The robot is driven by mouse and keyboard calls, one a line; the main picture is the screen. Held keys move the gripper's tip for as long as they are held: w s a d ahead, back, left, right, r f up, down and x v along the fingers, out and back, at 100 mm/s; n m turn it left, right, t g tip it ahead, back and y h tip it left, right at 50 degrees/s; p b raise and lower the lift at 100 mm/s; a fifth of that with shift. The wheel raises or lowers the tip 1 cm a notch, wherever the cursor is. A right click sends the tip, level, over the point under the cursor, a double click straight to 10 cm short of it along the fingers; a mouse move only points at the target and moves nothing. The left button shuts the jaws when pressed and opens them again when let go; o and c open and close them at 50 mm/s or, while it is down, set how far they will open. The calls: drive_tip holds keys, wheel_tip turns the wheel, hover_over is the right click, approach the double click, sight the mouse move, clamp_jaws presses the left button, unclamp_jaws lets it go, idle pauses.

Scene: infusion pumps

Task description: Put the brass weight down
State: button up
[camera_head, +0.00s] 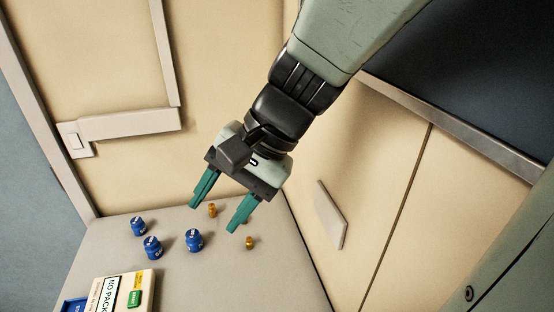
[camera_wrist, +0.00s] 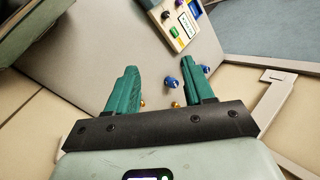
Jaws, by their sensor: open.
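Two small brass weights stand on the grey tabletop (camera_head: 215,275). One brass weight (camera_head: 212,210) shows between my fingers in the head view, and the other brass weight (camera_head: 249,242) is just beyond the right fingertip. In the wrist view, one brass weight (camera_wrist: 142,104) is by the left finger and another (camera_wrist: 174,104) is near the right finger, both partly hidden by my gripper's bar. My gripper (camera_head: 214,216) has its green fingers spread wide with nothing between them. It appears to be above the table, apart from both weights.
Three blue capped pieces (camera_head: 194,240) stand left of the weights. A cream box with a green button (camera_head: 133,298) lies at the front left. Beige wall panels meet behind the table, one with a handle bar (camera_head: 130,123). The table's front right is clear.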

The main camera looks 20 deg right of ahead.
drive_tip(key=s+d+r+n+t+h, duration=0.5)
drive_tip(key=s+d+r+h, duration=0.1)
drive_tip(key=d, duration=0.3)
drive_tip(key=shift+d+r+n+h, duration=0.3)
drive_tip(key=shift+d+r+h, duration=0.1)
drive_tip(key=shift+r, duration=0.15)
